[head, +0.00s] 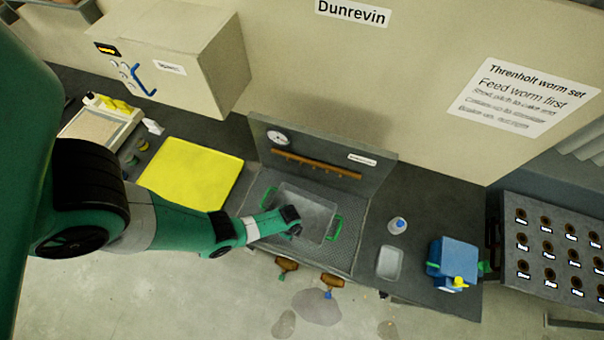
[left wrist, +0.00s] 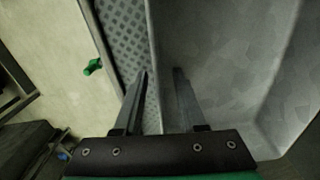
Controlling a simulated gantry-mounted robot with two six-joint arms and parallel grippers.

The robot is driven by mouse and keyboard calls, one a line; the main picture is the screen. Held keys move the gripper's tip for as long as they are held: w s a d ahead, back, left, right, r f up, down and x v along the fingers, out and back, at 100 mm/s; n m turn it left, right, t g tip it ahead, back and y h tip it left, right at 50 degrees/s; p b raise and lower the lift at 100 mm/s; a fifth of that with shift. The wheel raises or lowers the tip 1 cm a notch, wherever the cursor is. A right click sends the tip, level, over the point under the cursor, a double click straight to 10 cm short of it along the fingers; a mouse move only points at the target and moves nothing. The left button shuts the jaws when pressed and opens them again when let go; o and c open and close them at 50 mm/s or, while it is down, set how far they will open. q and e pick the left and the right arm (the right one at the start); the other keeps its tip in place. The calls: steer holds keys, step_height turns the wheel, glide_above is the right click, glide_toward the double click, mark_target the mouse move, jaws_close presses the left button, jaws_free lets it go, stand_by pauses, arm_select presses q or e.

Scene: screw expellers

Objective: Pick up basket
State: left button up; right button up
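The basket (head: 315,207) is a grey, open-topped container with a green handle (head: 335,228) on its right side and another green handle (head: 268,197) on its left side. It sits on the perforated grey worktop below an upright panel. My left gripper (head: 294,222) is over the basket's front area in the head view. In the left wrist view, the two fingers of my left gripper (left wrist: 162,78) are apart, one on each side of the line of the basket's wall (left wrist: 154,50). I cannot tell whether they touch it. My right gripper is not in view.
A yellow mat (head: 190,174) lies left of the basket. A small bottle (head: 397,225), a pale tray (head: 390,262) and a blue device (head: 455,258) stand to the right. The grey panel (head: 320,148) rises behind. Brown handles (head: 287,264) stick out at the front edge.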

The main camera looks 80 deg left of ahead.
arm_select(q)
jaws_close()
steer(key=shift+r, duration=0.1)
stand_by(1.2)
